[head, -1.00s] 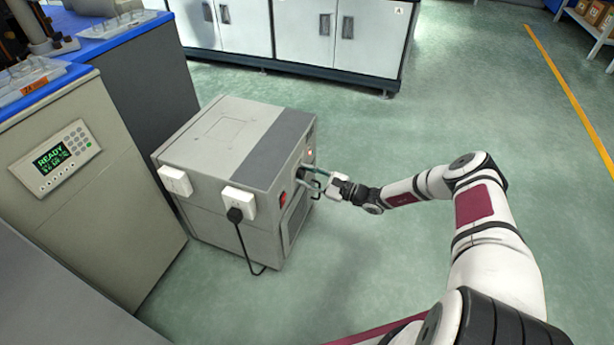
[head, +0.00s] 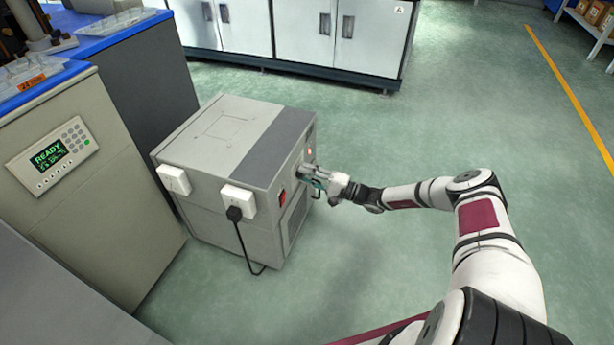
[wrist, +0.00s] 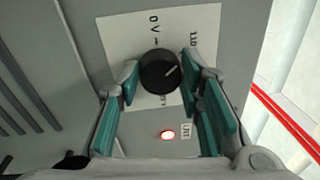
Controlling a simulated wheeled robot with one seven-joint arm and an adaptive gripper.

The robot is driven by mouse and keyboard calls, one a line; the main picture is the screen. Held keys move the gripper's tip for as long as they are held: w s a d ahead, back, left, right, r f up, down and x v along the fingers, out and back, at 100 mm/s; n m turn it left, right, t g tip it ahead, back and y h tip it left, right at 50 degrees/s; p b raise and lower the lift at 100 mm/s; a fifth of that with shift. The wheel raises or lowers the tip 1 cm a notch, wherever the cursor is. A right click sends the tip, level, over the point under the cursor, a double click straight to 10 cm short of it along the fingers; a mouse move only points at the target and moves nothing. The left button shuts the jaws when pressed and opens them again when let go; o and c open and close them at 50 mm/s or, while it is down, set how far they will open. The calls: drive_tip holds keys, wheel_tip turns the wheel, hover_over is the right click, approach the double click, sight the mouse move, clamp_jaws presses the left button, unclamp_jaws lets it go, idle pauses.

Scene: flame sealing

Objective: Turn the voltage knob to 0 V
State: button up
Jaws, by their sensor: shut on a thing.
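The voltage knob (wrist: 160,71) is round and black, on a white label plate (wrist: 122,38) on the face of a grey box (head: 225,135). Its white pointer line aims up and right in the wrist view, to the right of the "0 V" mark and below the "110" print. Another print below the knob is partly hidden. My gripper (wrist: 158,80) has its teal-padded fingers closed on the knob's two sides. In the head view my gripper (head: 308,174) is at the box's right face and hides the knob.
A lit red lamp (wrist: 168,135) beside a "LIVE" label (wrist: 186,130) sits close to the fingers. A red switch (head: 283,198) is on the same face. A black cable (head: 243,245) hangs from a white plug block. The floor to the right is clear.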

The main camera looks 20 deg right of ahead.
drive_tip(key=shift+w+d+f+n+g+y+b, duration=0.15)
drive_tip(key=shift+n+b, duration=0.25)
drive_tip(key=shift+n, duration=1.45)
drive_tip(key=shift+s+a+r+n+g+y+b, duration=0.15)
drive_tip(key=shift+n+b, duration=0.25)
drive_tip(key=shift+n, duration=1.4)
drive_tip(key=shift+w+d+f+n+g+b, duration=0.15)
drive_tip(key=shift+n+b, duration=0.25)
drive_tip(key=shift+n, duration=1.45)
drive_tip(key=shift+g, duration=0.25)
drive_tip(key=o, duration=1.2)
drive_tip(key=shift+c, duration=0.2)
drive_tip(key=v, duration=1.2)
drive_tip(key=shift+f, duration=0.1)
